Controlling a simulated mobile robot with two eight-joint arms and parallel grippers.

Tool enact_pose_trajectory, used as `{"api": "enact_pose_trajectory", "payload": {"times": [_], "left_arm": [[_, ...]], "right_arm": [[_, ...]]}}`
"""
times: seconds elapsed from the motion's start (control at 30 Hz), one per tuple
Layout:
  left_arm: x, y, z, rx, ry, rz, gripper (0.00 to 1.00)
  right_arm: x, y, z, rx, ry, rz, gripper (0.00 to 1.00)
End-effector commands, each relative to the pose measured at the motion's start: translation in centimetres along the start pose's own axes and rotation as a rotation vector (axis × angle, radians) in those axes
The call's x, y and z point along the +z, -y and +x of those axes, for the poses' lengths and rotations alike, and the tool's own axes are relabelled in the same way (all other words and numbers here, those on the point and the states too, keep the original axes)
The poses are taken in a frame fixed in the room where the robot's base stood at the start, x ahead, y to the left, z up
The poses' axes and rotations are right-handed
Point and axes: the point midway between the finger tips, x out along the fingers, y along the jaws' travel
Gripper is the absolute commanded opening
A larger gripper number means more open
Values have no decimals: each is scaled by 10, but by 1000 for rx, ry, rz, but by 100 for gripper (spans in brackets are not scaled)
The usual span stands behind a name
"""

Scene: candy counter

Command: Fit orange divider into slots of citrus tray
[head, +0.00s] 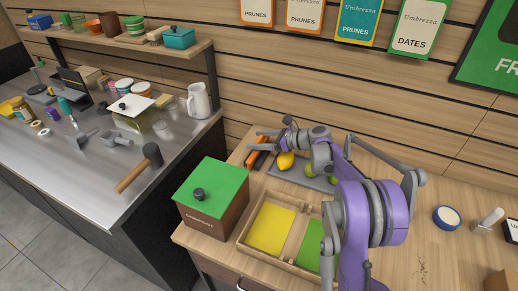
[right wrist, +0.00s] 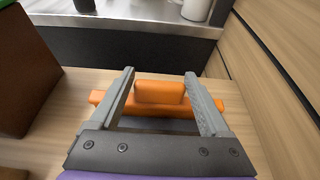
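The orange divider (head: 254,158) lies on the wooden counter at the back left corner, partly covered by my right gripper (head: 264,141). In the right wrist view the divider (right wrist: 160,93) shows as a raised block on a longer bar. The fingers of my right gripper (right wrist: 160,82) stand open on either side of the block, with a gap at each side. The citrus tray (head: 246,239) is a wooden tray with a yellow section and a green section, nearer the front. My right arm hides its right part. My left gripper is not in view.
A lemon (head: 286,161) and limes (head: 308,171) are on a grey mat (head: 284,175) beside the divider. A green-lidded box (head: 213,187) stands left of the tray. A gap separates the steel counter (head: 75,160).

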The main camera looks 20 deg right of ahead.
Motion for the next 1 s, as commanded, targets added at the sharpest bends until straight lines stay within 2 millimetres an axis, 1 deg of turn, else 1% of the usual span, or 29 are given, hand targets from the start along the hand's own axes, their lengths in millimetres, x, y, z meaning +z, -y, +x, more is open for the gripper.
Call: {"api": "enact_pose_trajectory", "payload": {"times": [0.03, 0.17, 0.2, 0.27, 0.3, 0.33, 0.57, 0.67, 0.77, 1.0], "left_arm": [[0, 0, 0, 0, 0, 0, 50], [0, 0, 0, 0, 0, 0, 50], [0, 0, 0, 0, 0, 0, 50], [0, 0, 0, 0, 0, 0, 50], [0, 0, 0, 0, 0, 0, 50], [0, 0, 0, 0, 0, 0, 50], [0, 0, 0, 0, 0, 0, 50], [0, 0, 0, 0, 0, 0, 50], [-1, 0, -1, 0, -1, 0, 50], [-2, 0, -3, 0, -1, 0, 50]], "right_arm": [[0, 0, 0, 0, 0, 0, 69], [0, 0, 0, 0, 0, 0, 46], [0, 0, 0, 0, 0, 0, 39], [0, 0, 0, 0, 0, 0, 28], [0, 0, 0, 0, 0, 0, 21], [0, 0, 0, 0, 0, 0, 16], [2, 0, -1, 0, 0, 0, 16], [9, 0, -4, 0, 0, 0, 16], [26, 0, -10, -1, 0, 0, 16], [71, 0, -26, -1, 0, 0, 16]]}}
